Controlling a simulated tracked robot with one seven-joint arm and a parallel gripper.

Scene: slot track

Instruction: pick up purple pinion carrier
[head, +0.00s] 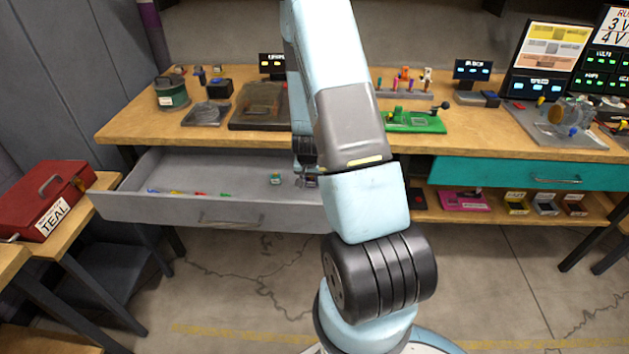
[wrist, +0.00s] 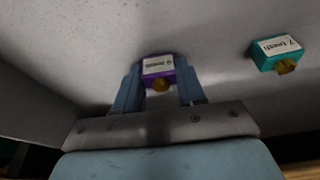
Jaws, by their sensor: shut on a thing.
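The purple pinion carrier (wrist: 158,72) is a small purple block with a white label and a yellow-brown knob. In the wrist view it sits between the two fingers of my gripper (wrist: 158,90), which is shut on it. The carrier is over or on the grey drawer floor; I cannot tell whether it touches. In the head view my gripper (head: 307,178) is low inside the open grey drawer (head: 240,178), and the carrier is too hidden to make out there.
A teal carrier (wrist: 277,53) labelled "7 teeth" lies to the right in the wrist view. Several small coloured pieces lie at the drawer's left. The workbench (head: 135,122) edge is above the drawer. A red toolbox (head: 55,195) stands at the left.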

